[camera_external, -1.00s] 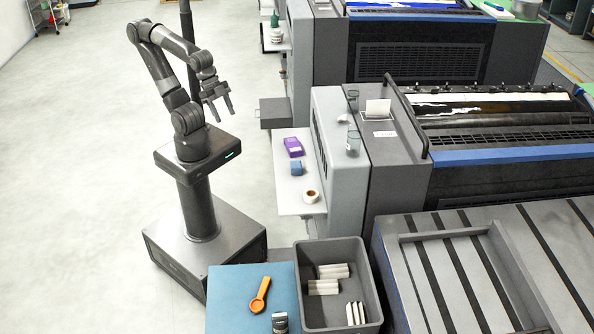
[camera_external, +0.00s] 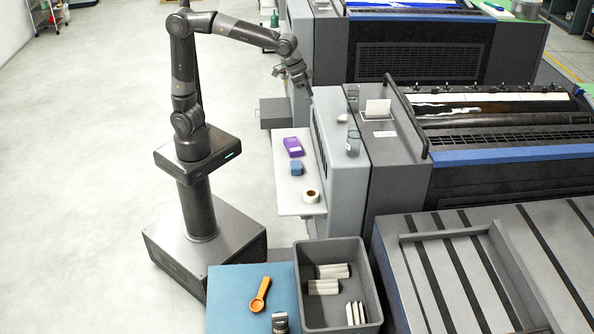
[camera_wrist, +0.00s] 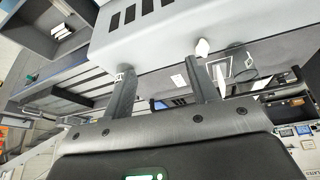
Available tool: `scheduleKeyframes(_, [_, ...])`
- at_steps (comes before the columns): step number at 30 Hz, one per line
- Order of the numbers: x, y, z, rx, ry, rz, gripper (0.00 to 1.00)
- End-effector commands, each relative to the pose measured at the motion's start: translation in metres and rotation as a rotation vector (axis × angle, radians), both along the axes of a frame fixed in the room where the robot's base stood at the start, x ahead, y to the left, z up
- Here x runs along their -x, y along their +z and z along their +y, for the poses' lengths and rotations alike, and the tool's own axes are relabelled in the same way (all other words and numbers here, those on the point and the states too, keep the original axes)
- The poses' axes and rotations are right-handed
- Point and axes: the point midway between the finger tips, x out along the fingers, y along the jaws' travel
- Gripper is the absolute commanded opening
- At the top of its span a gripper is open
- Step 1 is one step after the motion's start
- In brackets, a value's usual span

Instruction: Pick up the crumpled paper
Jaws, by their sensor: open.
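The crumpled paper (camera_external: 342,118) is a small white lump on top of the grey machine cabinet, beside a clear glass beaker. In the wrist view it shows as a white lump (camera_wrist: 202,47) near the tip of the right finger. My gripper (camera_external: 306,84) is stretched out to the left of the paper, close to the cabinet's far left corner. Its two fingers (camera_wrist: 157,66) are spread with nothing between them. The gap between the right finger and the paper cannot be judged in the wrist view.
The clear beaker (camera_external: 353,143) stands just nearer than the paper, with another clear vessel (camera_external: 352,97) behind. A white shelf (camera_external: 290,205) below holds a purple box (camera_external: 293,147), a blue item (camera_external: 297,168) and a tape roll (camera_external: 311,196). A grey bin (camera_external: 309,250) stands in front.

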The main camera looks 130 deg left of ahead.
Motion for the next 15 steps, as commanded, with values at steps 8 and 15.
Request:
scheduleKeyframes(8, [-0.036, -0.024, 0.095, -0.017, 0.166, 0.033, 0.54])
scheduleKeyframes(15, [-0.044, -0.038, 0.121, -0.024, 0.206, 0.040, 0.54])
